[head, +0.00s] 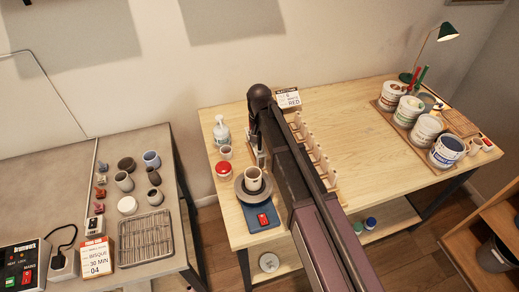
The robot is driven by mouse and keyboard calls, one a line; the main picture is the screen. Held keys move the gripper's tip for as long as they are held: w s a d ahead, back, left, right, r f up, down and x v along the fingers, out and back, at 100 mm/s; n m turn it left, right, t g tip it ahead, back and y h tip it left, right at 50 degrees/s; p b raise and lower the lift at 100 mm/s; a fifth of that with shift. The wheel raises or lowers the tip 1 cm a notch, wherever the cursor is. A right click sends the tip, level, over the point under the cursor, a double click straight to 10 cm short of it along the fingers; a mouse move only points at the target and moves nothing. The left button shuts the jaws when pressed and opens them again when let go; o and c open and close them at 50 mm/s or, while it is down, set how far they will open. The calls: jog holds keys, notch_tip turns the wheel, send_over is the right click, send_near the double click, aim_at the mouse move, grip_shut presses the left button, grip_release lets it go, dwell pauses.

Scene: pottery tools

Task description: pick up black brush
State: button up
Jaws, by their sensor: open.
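I cannot make out a black brush for certain in the head view. My own arm crosses the middle of the wooden table and hides part of its top. Small narrow items (259,156) show just left of my arm, too small and covered to identify. A pale wooden rack (318,153) with several upright pegs stands along the right side of my arm. My gripper cannot be made out; my arm covers the place around it.
The wooden table (365,125) is bare right of the rack. A grey wheel (241,195) bears a cup (253,180). A red-lidded jar (223,170) and pump bottle (222,131) stand left. Several paint tubs (427,130) and a green lamp (447,33) stand right.

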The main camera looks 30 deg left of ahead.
dwell(0.3)
grip_shut()
jog(key=shift+r, duration=0.2)
notch_tip(320, 180, up, 12)
jog(key=p, duration=1.2)
jog(key=s+d, duration=1.2)
jog(key=shift+s+d+f, duration=0.2)
jog(key=shift+s+d, duration=0.2)
